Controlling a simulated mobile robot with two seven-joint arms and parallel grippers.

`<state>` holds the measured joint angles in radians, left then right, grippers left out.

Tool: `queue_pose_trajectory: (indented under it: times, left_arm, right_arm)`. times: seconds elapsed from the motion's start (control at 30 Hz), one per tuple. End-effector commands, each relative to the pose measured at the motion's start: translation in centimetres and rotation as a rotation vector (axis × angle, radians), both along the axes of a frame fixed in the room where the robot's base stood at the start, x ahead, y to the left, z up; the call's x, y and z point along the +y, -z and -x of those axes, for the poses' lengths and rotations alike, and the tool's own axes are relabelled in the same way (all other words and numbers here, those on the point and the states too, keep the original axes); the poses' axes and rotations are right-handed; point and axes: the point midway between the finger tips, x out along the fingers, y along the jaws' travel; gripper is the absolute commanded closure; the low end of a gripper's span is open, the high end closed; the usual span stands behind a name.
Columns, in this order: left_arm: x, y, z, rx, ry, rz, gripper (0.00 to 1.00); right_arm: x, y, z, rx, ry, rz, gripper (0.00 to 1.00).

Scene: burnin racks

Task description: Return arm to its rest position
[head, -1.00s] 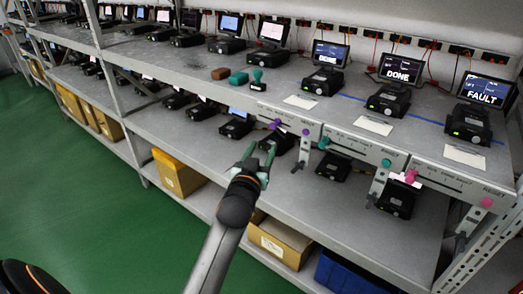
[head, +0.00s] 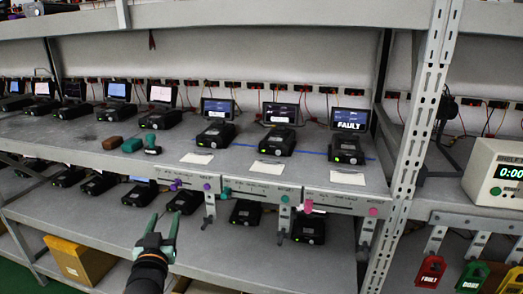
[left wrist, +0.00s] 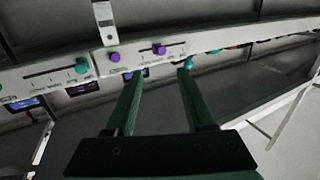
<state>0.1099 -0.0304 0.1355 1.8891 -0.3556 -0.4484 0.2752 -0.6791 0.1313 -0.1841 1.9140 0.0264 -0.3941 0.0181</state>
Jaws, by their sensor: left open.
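My left gripper (head: 163,217) is in the lower left of the head view, in front of the shelf edge below the slider panels. Its two green fingers are apart with nothing between them. In the left wrist view the open fingers (left wrist: 160,78) point toward the panel edge, with a purple knob (left wrist: 159,49) and a teal knob (left wrist: 188,63) beyond the tips. Whether a fingertip touches the panel cannot be told. In the head view, purple (head: 176,184), teal (head: 285,198) and pink (head: 373,211) knobs line the panels. My right gripper is not in view.
Devices with screens stand on the upper shelf, one reading FAULT (head: 350,118). A rack post (head: 415,130) rises at the right, beside a timer box (head: 498,172) and hanging red (head: 430,271) and green (head: 472,276) tags. A yellow bin (head: 78,260) sits low at left.

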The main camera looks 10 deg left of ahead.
Motion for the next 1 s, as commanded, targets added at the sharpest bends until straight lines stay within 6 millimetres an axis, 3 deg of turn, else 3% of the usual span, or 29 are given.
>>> queue_pose_trajectory:
  times: [0.13, 0.23, 0.4, 0.5, 0.6, 0.73, 0.83, 1.0]
  left_arm:
    - [-2.0, 5.3, 2.0, 0.105, 0.062, -0.013, 0.46]
    - [-4.4, 11.1, 5.1, 0.224, 0.139, -0.018, 0.46]
    - [-9.0, 20.6, 12.9, 0.438, 0.283, -0.002, 0.46]
    - [-11.5, 24.8, 18.1, 0.55, 0.358, 0.021, 0.46]
    - [-13.4, 27.7, 22.7, 0.638, 0.417, 0.046, 0.46]
    - [-14.9, 29.7, 26.7, 0.71, 0.464, 0.071, 0.46]
    - [-15.5, 30.3, 28.1, 0.734, 0.481, 0.082, 0.46]
    - [-15.6, 30.4, 28.3, 0.74, 0.484, 0.084, 0.46]
  right_arm:
    - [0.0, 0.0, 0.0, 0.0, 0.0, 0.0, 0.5]
    - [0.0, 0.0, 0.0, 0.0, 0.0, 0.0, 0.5]
    - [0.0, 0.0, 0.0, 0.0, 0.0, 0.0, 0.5]
    - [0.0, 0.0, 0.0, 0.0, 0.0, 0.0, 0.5]
    - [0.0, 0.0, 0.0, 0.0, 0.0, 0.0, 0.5]
    - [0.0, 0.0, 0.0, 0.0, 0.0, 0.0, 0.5]
    - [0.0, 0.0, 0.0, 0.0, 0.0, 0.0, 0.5]
    - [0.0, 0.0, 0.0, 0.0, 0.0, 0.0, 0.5]
